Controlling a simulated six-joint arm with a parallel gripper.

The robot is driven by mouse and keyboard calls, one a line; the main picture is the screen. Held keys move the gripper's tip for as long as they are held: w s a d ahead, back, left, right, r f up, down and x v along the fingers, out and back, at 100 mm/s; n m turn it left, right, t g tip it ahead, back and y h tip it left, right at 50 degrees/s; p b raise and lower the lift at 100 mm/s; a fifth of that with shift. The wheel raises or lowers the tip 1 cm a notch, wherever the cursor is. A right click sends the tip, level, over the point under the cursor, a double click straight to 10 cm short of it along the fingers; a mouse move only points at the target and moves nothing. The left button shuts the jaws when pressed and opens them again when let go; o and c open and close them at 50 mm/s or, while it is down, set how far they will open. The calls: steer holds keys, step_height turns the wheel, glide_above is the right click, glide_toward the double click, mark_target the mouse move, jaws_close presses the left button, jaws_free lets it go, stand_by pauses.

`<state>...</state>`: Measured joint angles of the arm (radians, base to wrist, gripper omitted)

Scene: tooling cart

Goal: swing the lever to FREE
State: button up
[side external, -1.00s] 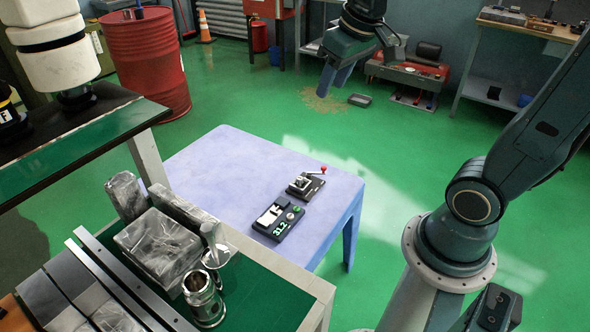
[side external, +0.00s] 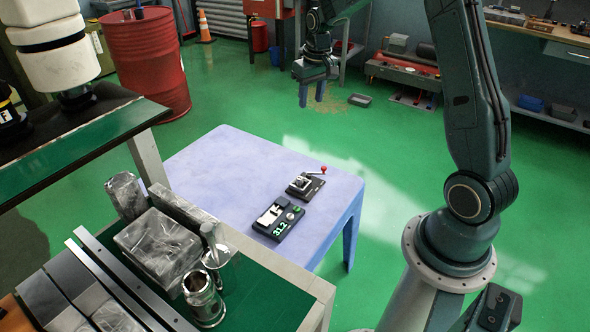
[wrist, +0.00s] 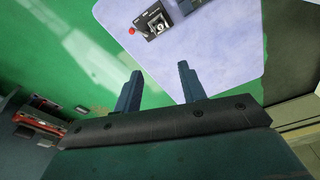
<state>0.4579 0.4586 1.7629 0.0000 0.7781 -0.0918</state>
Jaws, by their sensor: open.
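The lever (side external: 314,173) has a red ball knob and is mounted on a small dark base (side external: 302,187) on the lavender table (side external: 225,170). It points to the right, towards the table's edge. Any FREE marking is too small to read. The lever base also shows at the top of the wrist view (wrist: 152,21), with the red knob (wrist: 132,30) at its left. My gripper (side external: 311,104) is open and empty, fingers pointing down. It is well above and behind the lever, apart from it. Both fingers show in the wrist view (wrist: 160,90).
A cart with metal parts (side external: 165,240) stands at the front left, a red drum (side external: 147,62) at the back left. The left part of the table is clear.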

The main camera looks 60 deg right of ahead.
steer(key=w+d+f+m, duration=0.1)
steer(key=d+f, duration=0.5)
steer(key=f, duration=0.3)
steer(key=g, duration=0.1)
glide_above(324, 167)
step_height(324, 167, down, 9)
steer(key=shift+r+m+y, duration=0.2)
steer(key=shift+m+y, duration=0.1)
steer(key=shift+y, duration=0.1)
steer(key=shift+f, duration=6.85)
jaws_close()
